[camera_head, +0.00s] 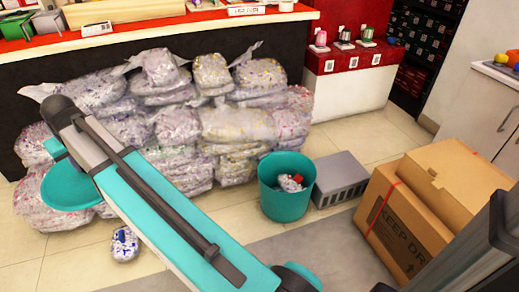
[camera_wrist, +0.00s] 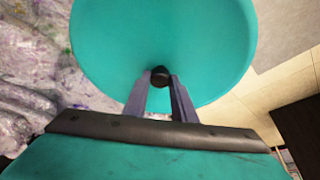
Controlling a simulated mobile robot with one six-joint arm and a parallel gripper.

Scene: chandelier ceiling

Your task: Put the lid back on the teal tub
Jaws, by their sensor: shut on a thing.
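The teal tub (camera_head: 284,205) stands open on the floor at the middle of the head view, with a small bag of colourful bits and something red inside. The round teal lid (camera_wrist: 160,35) fills the upper part of the wrist view. My gripper (camera_wrist: 160,82) is shut on the lid's small black knob. In the head view the lid (camera_head: 68,190) is at the far left, in front of the bags and well left of the tub. My arm hides part of it, and the gripper fingers are hidden there.
Stacked plastic bags (camera_head: 220,125) line the counter behind. A loose bag (camera_head: 125,244) lies on the floor at left. A grey crate (camera_head: 340,180) stands close to the tub's right, with cardboard boxes (camera_head: 415,215) farther right. Floor in front of the tub is partly clear.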

